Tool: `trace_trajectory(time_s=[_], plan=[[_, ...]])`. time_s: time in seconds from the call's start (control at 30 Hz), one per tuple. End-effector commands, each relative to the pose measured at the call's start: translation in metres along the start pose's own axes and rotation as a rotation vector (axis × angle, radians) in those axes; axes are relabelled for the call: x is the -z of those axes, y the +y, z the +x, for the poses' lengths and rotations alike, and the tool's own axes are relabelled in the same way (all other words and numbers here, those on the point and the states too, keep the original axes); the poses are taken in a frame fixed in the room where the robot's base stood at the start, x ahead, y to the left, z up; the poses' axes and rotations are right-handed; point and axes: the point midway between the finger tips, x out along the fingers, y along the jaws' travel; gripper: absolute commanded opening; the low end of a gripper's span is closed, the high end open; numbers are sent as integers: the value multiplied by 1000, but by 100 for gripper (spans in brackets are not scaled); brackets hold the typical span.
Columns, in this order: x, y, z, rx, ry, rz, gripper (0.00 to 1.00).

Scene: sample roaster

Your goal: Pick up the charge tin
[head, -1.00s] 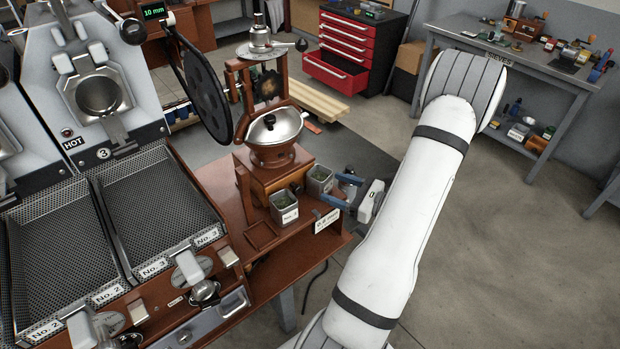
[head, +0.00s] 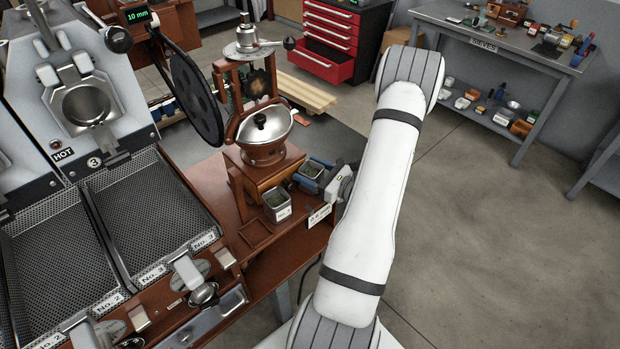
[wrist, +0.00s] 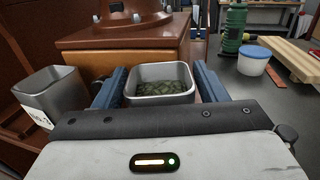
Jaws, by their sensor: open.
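Two square metal tins stand side by side on the brown wooden bench, in front of the wooden grinder. The right tin (head: 311,169) holds green beans and also shows in the wrist view (wrist: 163,99). My gripper (wrist: 159,85) is open, with one blue finger on each side of this tin. The fingers look very close to its walls; I cannot tell whether they touch. In the head view my gripper (head: 318,172) is partly hidden by my arm. The left tin (head: 277,207) has a white number label, seen also in the wrist view (wrist: 48,95), outside the left finger.
The grinder (head: 265,150) stands right behind the tins. Mesh trays (head: 150,215) lie to the left. In the wrist view a green bottle (wrist: 234,30) and a white tub (wrist: 254,60) stand beyond the right finger. The open floor is to the right.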

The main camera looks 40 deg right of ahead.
Motion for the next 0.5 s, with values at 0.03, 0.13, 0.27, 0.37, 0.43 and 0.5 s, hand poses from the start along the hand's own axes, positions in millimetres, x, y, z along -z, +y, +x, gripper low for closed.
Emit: trace_trajectory(time_s=[0.03,0.13,0.27,0.37,0.43,0.5], plan=[[0,0,0,0,0,0,65],[0,0,0,-1,0,0,62],[0,0,0,-1,0,0,52],[0,0,0,-2,0,0,43],[0,0,0,-2,0,-1,38],[0,0,0,-2,0,-1,32]])
